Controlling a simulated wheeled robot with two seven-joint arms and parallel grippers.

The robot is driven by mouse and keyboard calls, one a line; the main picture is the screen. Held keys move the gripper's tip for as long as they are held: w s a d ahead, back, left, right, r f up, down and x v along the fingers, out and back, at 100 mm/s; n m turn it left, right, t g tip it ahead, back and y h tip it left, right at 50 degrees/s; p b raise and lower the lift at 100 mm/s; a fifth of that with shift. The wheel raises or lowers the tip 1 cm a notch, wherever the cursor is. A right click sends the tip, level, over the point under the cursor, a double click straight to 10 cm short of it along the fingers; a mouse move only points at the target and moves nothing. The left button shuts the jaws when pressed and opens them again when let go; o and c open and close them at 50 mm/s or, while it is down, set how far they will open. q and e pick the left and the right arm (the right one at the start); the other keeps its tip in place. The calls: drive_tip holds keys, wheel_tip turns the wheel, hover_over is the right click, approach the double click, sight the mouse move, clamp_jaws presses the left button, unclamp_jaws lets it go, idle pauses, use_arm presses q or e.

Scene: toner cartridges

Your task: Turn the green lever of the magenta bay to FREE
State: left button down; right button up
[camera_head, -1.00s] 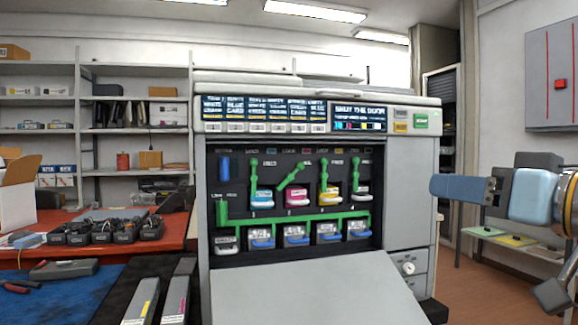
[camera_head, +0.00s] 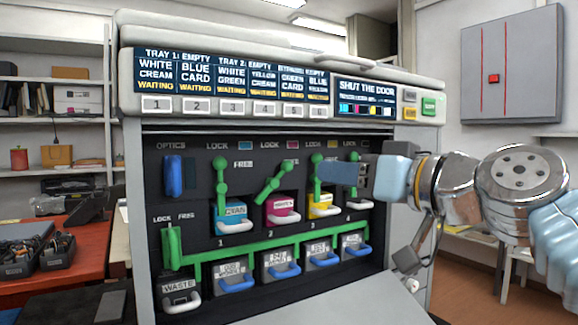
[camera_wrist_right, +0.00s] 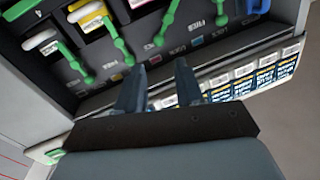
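The magenta bay holds a cartridge with a magenta face (camera_head: 282,208) and white handle, second in the upper row. Its green lever (camera_head: 275,183) leans up to the right, unlike the near-upright levers beside it. In the right wrist view the magenta lever (camera_wrist_right: 166,22) is above the fingers. My right gripper (camera_head: 324,174) is in front of the yellow bay, right of the magenta lever and apart from it, partly covering the yellow bay's lever. In the right wrist view its two fingers (camera_wrist_right: 158,82) stand apart with nothing between them. My left gripper is not in view.
The cyan lever (camera_head: 221,176) stands left of the magenta one. A green bar (camera_head: 270,245) runs below the bays. The printer's open front door (camera_head: 320,306) extends forward underneath. The display panel (camera_head: 365,97) overhangs above. A red table (camera_head: 60,250) is at left.

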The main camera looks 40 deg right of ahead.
sight(290, 168)
drive_tip(key=w, duration=0.3)
drive_tip(key=w+p, duration=0.1)
drive_tip(key=w, duration=0.6)
drive_tip(key=shift+w+a, duration=0.3)
drive_tip(key=shift+c, duration=0.4)
